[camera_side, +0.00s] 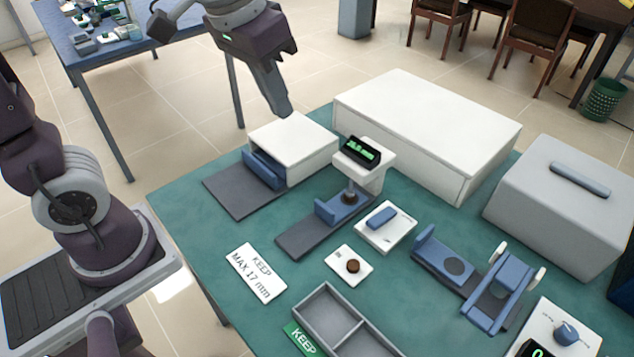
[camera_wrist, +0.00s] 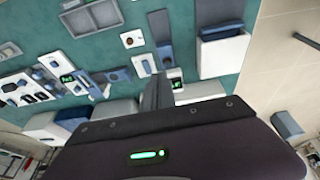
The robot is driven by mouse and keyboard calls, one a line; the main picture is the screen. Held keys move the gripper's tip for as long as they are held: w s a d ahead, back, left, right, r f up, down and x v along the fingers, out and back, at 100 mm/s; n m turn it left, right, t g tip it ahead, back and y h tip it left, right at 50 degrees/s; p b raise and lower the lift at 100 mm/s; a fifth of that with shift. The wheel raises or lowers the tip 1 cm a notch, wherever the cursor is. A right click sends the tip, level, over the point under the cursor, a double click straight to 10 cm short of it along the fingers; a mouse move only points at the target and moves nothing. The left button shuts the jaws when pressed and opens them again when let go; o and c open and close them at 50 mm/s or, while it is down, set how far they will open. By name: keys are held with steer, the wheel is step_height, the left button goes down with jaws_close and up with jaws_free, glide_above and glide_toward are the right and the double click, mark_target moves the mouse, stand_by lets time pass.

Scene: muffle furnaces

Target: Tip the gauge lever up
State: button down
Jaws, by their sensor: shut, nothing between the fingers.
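My gripper (camera_side: 286,112) is shut and empty. It is in the air above the white box with the blue front at the back left of the green table. The gauge (camera_side: 372,158) is a white stand with a green-lit display, over a dark strip with a blue block. A white plate with a blue lever-like paddle (camera_side: 382,217) lies just right of the gauge; I cannot tell for sure that this is the gauge lever. In the wrist view my shut fingers (camera_wrist: 157,92) partly cover the gauge. The paddle's plate (camera_wrist: 143,65) shows beside their tips.
A white plate with a brown knob (camera_side: 352,267) lies in front of the gauge.

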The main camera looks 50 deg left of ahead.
steer(key=s+a+t, duration=0.2)
steer(key=s+a, duration=0.1)
steer(key=s, duration=1)
steer(key=w+d+r+m+g, duration=0.2)
steer(key=w+r+m, duration=0.2)
steer(key=w, duration=0.4)
steer(key=m+g, duration=0.5)
steer(key=m, duration=0.9)
glide_above(376, 221)
steer(key=w, duration=0.3)
step_height(376, 221, down, 19)
steer(key=shift+r, duration=0.15)
steer(key=f, duration=0.4)
steer(key=s+f, duration=0.1)
steer(key=f, duration=0.4)
steer(key=s+f, duration=0.1)
steer(key=f, duration=0.3)
steer(key=shift+s+f, duration=0.25)
steer(key=shift+f, duration=0.15)
